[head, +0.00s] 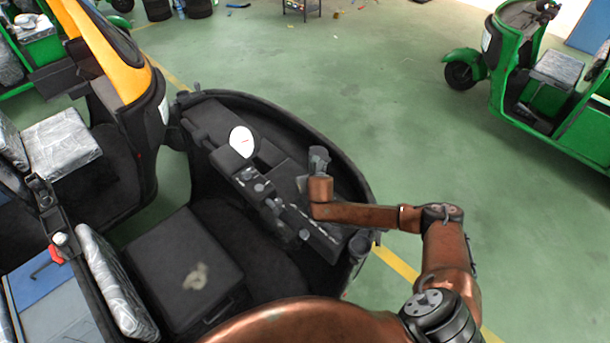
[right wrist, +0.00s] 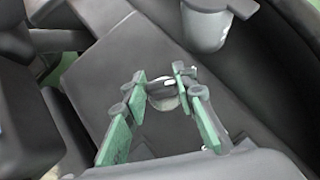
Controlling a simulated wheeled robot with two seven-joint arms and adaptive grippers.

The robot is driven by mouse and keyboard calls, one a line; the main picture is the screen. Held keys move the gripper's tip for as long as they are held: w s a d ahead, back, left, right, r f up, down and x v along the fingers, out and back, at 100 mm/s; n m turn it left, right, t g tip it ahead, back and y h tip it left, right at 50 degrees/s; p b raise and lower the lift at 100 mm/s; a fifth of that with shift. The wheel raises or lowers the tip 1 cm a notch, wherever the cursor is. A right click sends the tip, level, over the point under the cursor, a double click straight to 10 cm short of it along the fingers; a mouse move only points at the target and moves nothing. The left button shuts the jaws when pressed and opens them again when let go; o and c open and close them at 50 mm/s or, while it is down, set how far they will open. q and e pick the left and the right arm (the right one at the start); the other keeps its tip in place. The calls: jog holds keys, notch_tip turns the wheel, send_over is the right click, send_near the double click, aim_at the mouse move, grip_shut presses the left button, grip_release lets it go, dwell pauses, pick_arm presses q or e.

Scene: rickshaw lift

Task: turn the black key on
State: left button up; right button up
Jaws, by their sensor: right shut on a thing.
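The black key (right wrist: 161,85) shows in the right wrist view, set in a round pale metal lock (right wrist: 164,103) on a dark panel. My right gripper (right wrist: 163,80) has its two green-padded fingers on either side of the key, shut on it. The fingers partly cover the key, so its exact turn is hard to tell. In the head view, my right arm reaches in from the right over the rickshaw's black dashboard (head: 225,130); the key and fingertips cannot be made out there. My left gripper is not in view.
A grey cylindrical part (right wrist: 205,28) stands close above the fingers in the right wrist view. A white round gauge (head: 242,141) sits on the dashboard. A black box-like seat (head: 180,260) is at lower left. A green rickshaw (head: 545,90) stands at right, with open green floor between.

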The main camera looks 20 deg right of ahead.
jog(key=m+h+p, duration=0.2)
jog(key=m+p, duration=0.1)
jog(key=shift+a+r+m+g+h, duration=0.1)
jog(key=shift+r+m+g+h, duration=0.1)
jog(key=shift+m+g+h, duration=0.15)
jog(key=shift+f+m+g+h+p, duration=0.15)
jog(key=shift+m+g+h+p, duration=0.6)
jog(key=shift+m+p, duration=0.45)
jog(key=o, duration=1.2)
jog(key=shift+c, duration=0.2)
jog(key=v, duration=1.1)
jog(key=shift+s+a+r, duration=0.2)
jog(key=shift+s+r, duration=0.05)
jog(key=shift+s, duration=0.05)
